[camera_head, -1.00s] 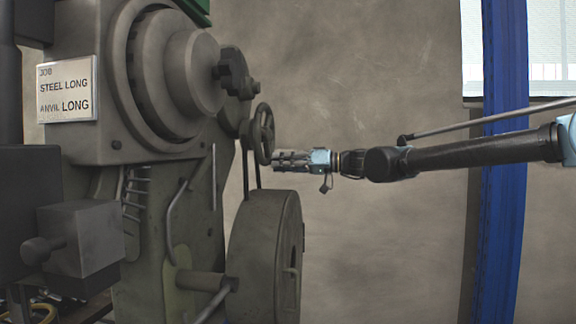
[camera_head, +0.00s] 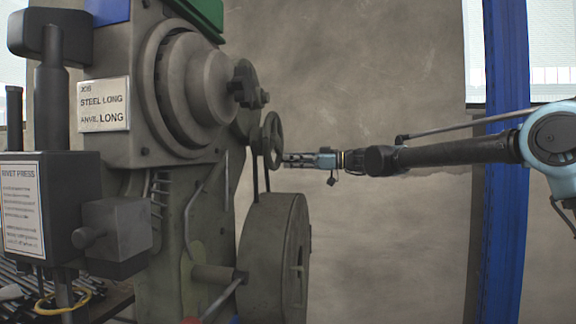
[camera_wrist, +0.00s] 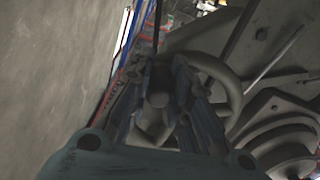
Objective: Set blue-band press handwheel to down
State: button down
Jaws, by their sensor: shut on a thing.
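The grey press (camera_head: 145,90) fills the left of the head view, with a blue patch (camera_head: 110,12) at its top edge and a green part beside it. Its small spoked handwheel (camera_head: 273,138) stands upright on the right side, seen nearly edge-on. My gripper (camera_head: 287,159) reaches in from the right at the lower part of the wheel. In the wrist view my gripper (camera_wrist: 160,82) is closed around a grey part of the wheel, and the curved rim (camera_wrist: 233,85) shows to its right. The exact contact is dark and partly hidden by the fingers.
A large flywheel (camera_head: 270,260) sits below the handwheel. A RIVET PRESS sign (camera_head: 22,207) is at left. A blue post (camera_head: 503,180) stands behind my arm. Open space lies below my arm.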

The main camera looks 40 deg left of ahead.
dwell(0.4)
jog(key=c, duration=1.4)
grip_release()
jog(key=shift+c, duration=0.2)
jog(key=shift+w+d, duration=0.3)
jog(key=shift+d, duration=0.05)
jog(key=v, duration=1.1)
jog(key=shift+f, duration=0.1)
